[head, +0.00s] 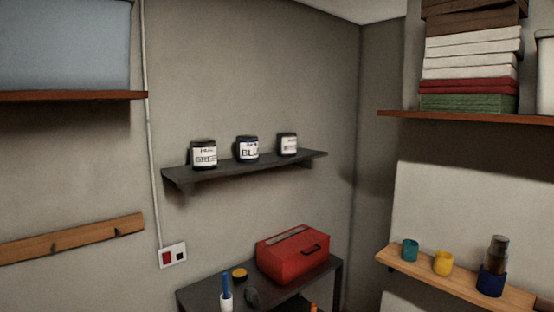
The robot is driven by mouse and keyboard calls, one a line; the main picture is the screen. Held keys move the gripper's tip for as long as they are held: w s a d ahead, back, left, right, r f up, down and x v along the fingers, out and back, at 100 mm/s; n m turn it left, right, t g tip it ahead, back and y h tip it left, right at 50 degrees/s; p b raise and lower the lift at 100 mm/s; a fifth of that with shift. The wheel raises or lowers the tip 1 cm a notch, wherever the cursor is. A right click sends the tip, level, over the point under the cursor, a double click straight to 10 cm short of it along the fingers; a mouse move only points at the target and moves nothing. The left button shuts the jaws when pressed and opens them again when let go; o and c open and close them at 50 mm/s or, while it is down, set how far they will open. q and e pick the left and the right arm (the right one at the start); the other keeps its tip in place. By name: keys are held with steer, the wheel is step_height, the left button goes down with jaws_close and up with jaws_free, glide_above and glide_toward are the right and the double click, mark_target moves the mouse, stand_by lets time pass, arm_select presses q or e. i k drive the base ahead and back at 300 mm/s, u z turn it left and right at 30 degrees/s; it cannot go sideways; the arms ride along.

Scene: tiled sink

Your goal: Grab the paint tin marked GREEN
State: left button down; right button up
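Three dark paint tins with white labels stand upright in a row on a dark wall shelf (240,166). The left tin (203,155) has a label that seems to read GREEN, with its last letters hard to make out. The middle tin (247,149) has a label starting BLU. The right tin (288,145) has a label too small to read. Neither of my grippers shows in the head view.
Below the shelf, a dark table (210,290) carries a red toolbox (292,255), a white cup (226,301) with a blue item and a yellow round item (239,274). At right, a wooden shelf (460,283) holds coloured cups. The wall between the dark shelf and the toolbox is clear.

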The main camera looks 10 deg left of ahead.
mark_target(203, 151)
steer(key=z, duration=1.15)
steer(key=i, duration=1.6)
steer(key=u, duration=3.7)
steer(key=k, duration=0.55)
steer(key=z, duration=1.3)
steer(key=i, duration=0.5)
steer(key=z, duration=0.05)
